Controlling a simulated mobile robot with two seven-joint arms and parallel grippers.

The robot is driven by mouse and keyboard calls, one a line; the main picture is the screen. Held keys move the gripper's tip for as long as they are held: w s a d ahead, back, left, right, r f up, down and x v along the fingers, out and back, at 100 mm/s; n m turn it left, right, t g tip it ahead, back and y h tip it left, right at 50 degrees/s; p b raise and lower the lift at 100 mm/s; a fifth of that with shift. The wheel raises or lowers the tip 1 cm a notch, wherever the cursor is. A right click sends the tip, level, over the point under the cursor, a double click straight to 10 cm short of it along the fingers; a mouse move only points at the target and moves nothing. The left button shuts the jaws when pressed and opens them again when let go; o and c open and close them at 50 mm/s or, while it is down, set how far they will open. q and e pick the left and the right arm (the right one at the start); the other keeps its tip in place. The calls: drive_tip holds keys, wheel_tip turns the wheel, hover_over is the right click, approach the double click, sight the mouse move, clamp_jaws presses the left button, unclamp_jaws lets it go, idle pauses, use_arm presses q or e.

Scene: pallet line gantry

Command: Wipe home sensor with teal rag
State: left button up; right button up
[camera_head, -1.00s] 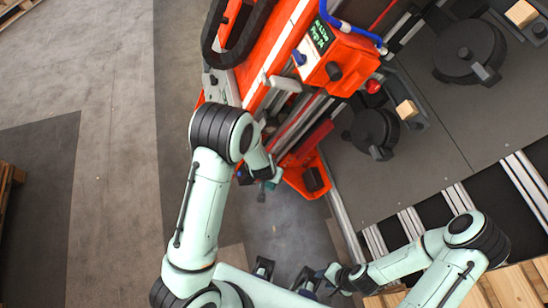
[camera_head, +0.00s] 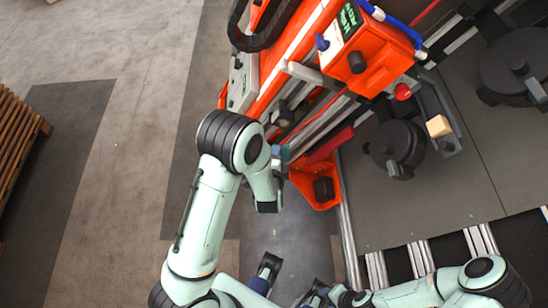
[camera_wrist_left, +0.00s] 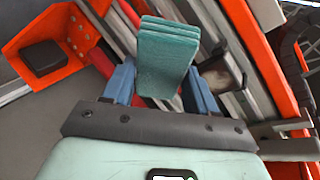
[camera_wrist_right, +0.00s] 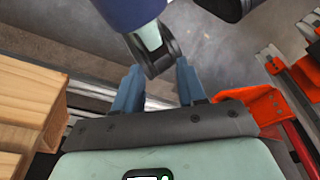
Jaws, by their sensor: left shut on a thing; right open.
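My left gripper (camera_wrist_left: 160,70) is shut on the teal rag (camera_wrist_left: 165,55), a folded pad that sticks out past the fingers. In the head view a bit of the rag (camera_head: 283,153) shows beside the orange machine's rails; the left fingers are largely hidden by my wrist. A small block with a brownish, smudged face (camera_wrist_left: 224,80) sits just right of the rag in the left wrist view. I cannot tell for sure whether it is the home sensor, or whether the rag touches it. My right gripper (camera_wrist_right: 158,67) is open and empty, low over the floor.
An orange control box (camera_head: 365,55) with knobs and a red button stands above the rails. An orange bracket (camera_head: 318,185) with a black block is below the rag. Black round fixtures (camera_head: 397,148) sit on the grey plate. Wooden slats (camera_wrist_right: 28,95) lie left of the right gripper.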

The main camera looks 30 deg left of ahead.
use_arm(q)
drive_tip(key=r+m+t+b, duration=0.1)
drive_tip(key=r+t, duration=0.1)
drive_tip(key=r+m+t+b, duration=0.1)
drive_tip(key=t, duration=0.1)
drive_tip(key=r+m+t+b, duration=0.1)
drive_tip(key=r+t, duration=0.1)
drive_tip(key=shift+s+a+r+m+b, duration=0.2)
drive_tip(key=shift+a+r+m+b, duration=0.1)
drive_tip(key=shift+a+r+b, duration=0.05)
drive_tip(key=shift+w+a+p, duration=0.2)
drive_tip(key=shift+w+a, duration=0.35)
drive_tip(key=shift+w, duration=0.3)
drive_tip(key=shift+w+a+p, duration=0.15)
drive_tip(key=shift+w+a, duration=0.35)
drive_tip(key=shift+w, duration=0.35)
drive_tip(key=shift+w+a, duration=0.15)
drive_tip(key=shift+w, duration=0.1)
drive_tip(key=shift+w+a, duration=0.5)
drive_tip(key=shift+w, duration=0.3)
